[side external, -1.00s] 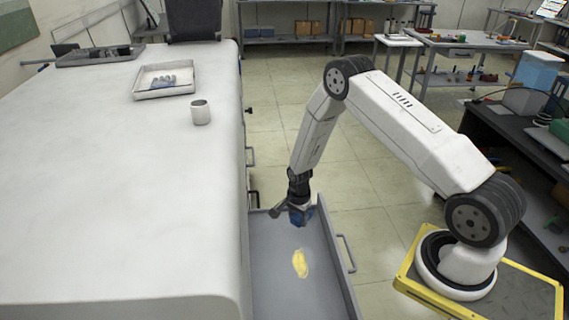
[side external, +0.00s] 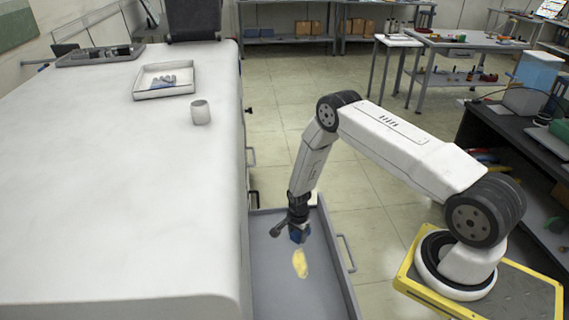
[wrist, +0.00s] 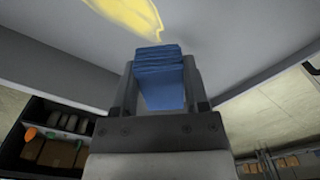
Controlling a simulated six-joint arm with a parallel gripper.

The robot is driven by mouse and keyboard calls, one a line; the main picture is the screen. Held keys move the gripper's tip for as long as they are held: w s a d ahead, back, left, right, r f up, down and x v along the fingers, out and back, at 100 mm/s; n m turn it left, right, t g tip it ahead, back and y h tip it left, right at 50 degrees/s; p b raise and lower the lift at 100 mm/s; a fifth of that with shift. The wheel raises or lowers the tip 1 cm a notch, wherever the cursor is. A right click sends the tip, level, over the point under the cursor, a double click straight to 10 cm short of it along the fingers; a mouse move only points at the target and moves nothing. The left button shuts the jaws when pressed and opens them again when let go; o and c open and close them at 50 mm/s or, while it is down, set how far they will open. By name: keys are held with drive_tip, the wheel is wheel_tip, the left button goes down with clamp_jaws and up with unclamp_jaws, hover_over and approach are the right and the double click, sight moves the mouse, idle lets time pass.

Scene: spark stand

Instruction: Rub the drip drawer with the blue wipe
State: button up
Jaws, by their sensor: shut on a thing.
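The drip drawer (side external: 324,285) is a grey tray pulled out from the side of the white-topped bench. A yellow smear (side external: 300,263) lies on its floor; it also shows at the top of the wrist view (wrist: 128,14). My gripper (side external: 299,236) is inside the drawer's outline, at the far edge of the smear. It is shut on the blue wipe (wrist: 160,75), a folded blue pad between the two fingers. In the side view the wipe is small and partly hidden by the gripper. I cannot tell whether it touches the drawer floor.
The white bench top (side external: 120,200) stands left of the drawer. On it are a white cup (side external: 200,112), a tray (side external: 164,81) with a blue-grey item, and a darker tray (side external: 95,55). The drawer's handle (side external: 346,253) is on its right side. Open floor lies beyond.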

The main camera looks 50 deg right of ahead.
sight(296, 251)
drive_tip(key=shift+f, duration=3.15)
drive_tip(key=shift+s+a+f, duration=0.1)
drive_tip(key=shift+s+a, duration=0.05)
drive_tip(key=shift+c, duration=0.5)
drive_tip(key=shift+s+a+f, duration=0.2)
drive_tip(key=shift+s+a, duration=4.2)
drive_tip(key=shift+s, duration=0.05)
drive_tip(key=shift+w+d+r, duration=0.15)
drive_tip(key=shift+w+d, duration=0.8)
drive_tip(key=shift+w+d+f, duration=0.2)
drive_tip(key=shift+w+d, duration=0.05)
drive_tip(key=shift+w+d+r, duration=0.25)
drive_tip(key=shift+w+d, duration=0.3)
drive_tip(key=shift+w, duration=0.05)
drive_tip(key=shift+w+d+f, duration=0.25)
drive_tip(key=shift+w+d, duration=0.5)
drive_tip(key=shift+d, duration=0.05)
drive_tip(key=shift+w+d+r, duration=0.3)
drive_tip(key=shift+w+d, duration=0.25)
drive_tip(key=shift+w+d+f, duration=0.25)
drive_tip(key=shift+w+d, duration=0.25)
drive_tip(key=shift+w+d+r, duration=0.15)
drive_tip(key=shift+w+d, duration=0.85)
drive_tip(key=shift+w, duration=0.05)
drive_tip(key=shift+s+r, duration=0.1)
drive_tip(key=shift+r, duration=3.9)
